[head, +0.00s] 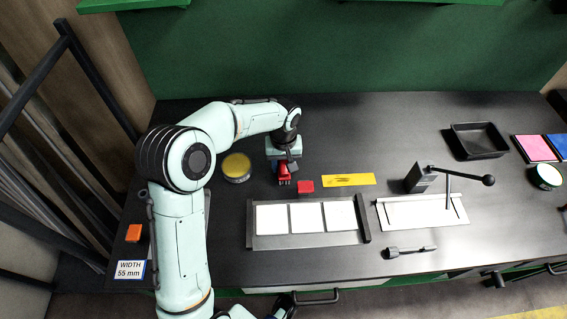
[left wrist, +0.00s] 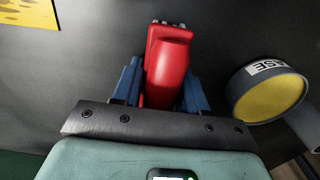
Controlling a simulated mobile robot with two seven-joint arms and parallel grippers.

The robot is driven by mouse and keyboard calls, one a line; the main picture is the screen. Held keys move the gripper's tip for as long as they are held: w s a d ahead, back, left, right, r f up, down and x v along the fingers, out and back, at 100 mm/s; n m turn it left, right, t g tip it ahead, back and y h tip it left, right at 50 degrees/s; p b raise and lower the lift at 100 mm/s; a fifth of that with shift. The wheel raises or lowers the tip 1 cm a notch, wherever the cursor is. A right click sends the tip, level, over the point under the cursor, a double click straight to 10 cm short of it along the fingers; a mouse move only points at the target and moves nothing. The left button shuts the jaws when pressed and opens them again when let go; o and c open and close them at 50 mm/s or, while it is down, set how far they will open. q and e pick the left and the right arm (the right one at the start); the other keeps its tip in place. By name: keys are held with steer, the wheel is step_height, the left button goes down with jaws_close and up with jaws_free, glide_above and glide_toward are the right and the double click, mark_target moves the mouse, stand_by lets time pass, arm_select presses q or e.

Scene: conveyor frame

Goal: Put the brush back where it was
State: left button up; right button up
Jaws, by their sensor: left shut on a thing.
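A red tool, which looks like the brush (left wrist: 168,70), is held between the blue fingers of my left gripper (left wrist: 160,85) in the left wrist view. In the head view the brush (head: 283,172) shows as red below my left gripper (head: 284,168), over the back-left part of the dark table. The gripper is shut on it. I cannot tell whether its lower end touches the table.
A black tray (head: 480,155) is at back right.

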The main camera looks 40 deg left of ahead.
arm_select(q)
steer(key=shift+f, duration=0.1)
steer(key=o, duration=1)
step_height(320, 180, up, 12)
steer(key=shift+r+p, duration=0.1)
steer(key=shift+p, duration=0.7)
